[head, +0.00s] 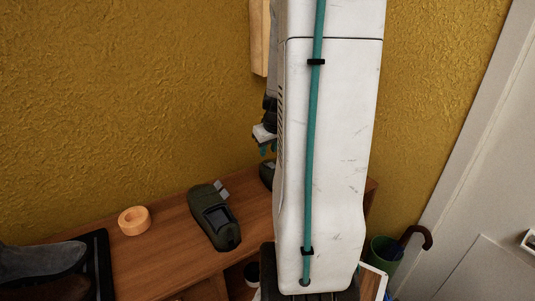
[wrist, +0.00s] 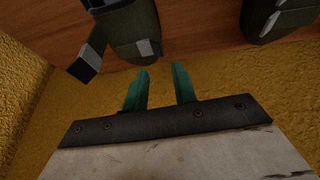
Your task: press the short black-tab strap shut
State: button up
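A dark green shoe (head: 214,216) lies on the wooden bench top in the head view, with a pale strap end sticking out at its far end. A second dark shoe (head: 266,174) is mostly hidden behind my arm. The wrist view shows two dark green shoes, one at top centre (wrist: 134,34) and one at top right (wrist: 268,20). A loose strap (wrist: 86,60) juts out from the centre one, with a grey patch and a dark end. My gripper (wrist: 160,68) has its teal fingers apart and empty, short of the shoes. It also shows in the head view (head: 266,149), partly hidden.
A black tray (head: 102,262) with dark footwear is at far left. A green bin (head: 384,250) with an umbrella handle stands on the right. The yellow wall (head: 130,90) rises close behind the bench.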

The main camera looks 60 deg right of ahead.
jog(key=c, duration=0.5)
jog(key=w+a+f+n+g, duration=0.1)
jog(key=a+n, duration=0.1)
jog(key=w+a+f+n+g, duration=0.1)
jog(key=a+n, duration=0.1)
jog(key=n, duration=0.1)
jog(key=w+a+f+n+g+y, duration=0.1)
jog(key=a+f+n, duration=0.1)
jog(key=n, duration=0.1)
jog(key=shift+w, duration=0.25)
grip_shut()
jog(key=w+a+n+g+h, duration=0.1)
jog(key=w+n+g+h, duration=0.35)
jog(key=n, duration=0.55)
jog(key=shift+t, duration=0.35)
jog(key=x, duration=0.9)
jog(key=shift+f, duration=0.3)
jog(key=shift+s+d+r, duration=0.25)
jog(key=shift+d+r, duration=0.2)
jog(key=shift+r, duration=0.05)
jog(key=shift+s+d+r, duration=0.25)
jog(key=shift+d+r, duration=0.25)
jog(key=shift+s+d+r, duration=0.1)
jog(key=shift+d+r, duration=0.2)
jog(key=shift+r, duration=0.1)
